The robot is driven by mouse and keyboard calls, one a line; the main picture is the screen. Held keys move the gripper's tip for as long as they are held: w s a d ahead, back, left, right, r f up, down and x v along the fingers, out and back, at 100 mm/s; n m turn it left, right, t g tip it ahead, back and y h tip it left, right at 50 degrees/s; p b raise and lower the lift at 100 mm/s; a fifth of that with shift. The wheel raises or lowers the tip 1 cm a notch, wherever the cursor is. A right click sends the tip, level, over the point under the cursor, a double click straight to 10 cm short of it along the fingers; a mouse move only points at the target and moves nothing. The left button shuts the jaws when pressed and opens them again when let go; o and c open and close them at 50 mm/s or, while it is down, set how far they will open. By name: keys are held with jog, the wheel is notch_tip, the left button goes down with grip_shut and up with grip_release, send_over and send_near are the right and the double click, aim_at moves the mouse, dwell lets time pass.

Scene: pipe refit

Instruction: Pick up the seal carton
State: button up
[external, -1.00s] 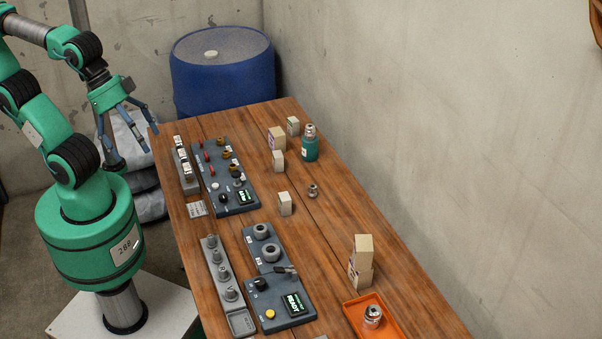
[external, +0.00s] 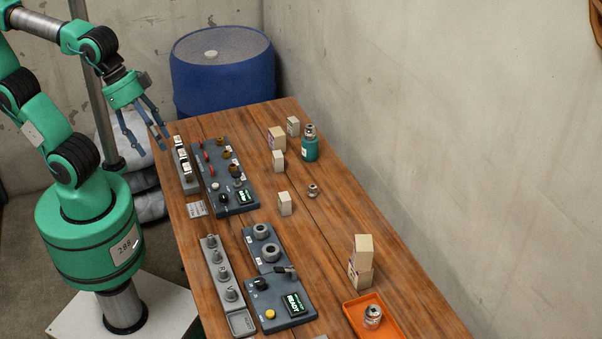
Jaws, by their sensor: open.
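Several small beige cartons stand on the wooden table, and I cannot tell from their labels which is the seal carton. A larger carton (external: 277,139) and a small carton (external: 278,161) stand towards the back. Another small carton (external: 293,126) stands beside the teal canister. One carton (external: 285,204) stands alone mid-table. At the front right, one carton (external: 363,247) sits on top of another (external: 360,276). My gripper (external: 150,146) is open and empty, fingers pointing down, at the table's back left edge, well apart from all the cartons.
Near my gripper are a grey rack (external: 186,172) and a dark control panel (external: 226,178). A second panel (external: 282,309) and a knob strip (external: 219,270) lie nearer. A teal canister (external: 310,149), small metal fitting (external: 313,191) and orange tray (external: 352,308) stand right. A blue barrel (external: 222,75) stands behind.

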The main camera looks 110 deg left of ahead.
jog(key=w+a+f+n+g, duration=0.2)
jog(key=w+a, duration=0.9)
jog(key=a, duration=0.4)
jog(key=n+g+p, duration=0.2)
jog(key=n+g, duration=0.1)
jog(key=n, duration=0.2)
send_over(277, 153)
notch_tip(277, 153, down, 27)
jog(key=shift+d+f+b, duration=0.1)
jog(key=shift+f+b, duration=0.5)
jog(key=shift+f, duration=3.7)
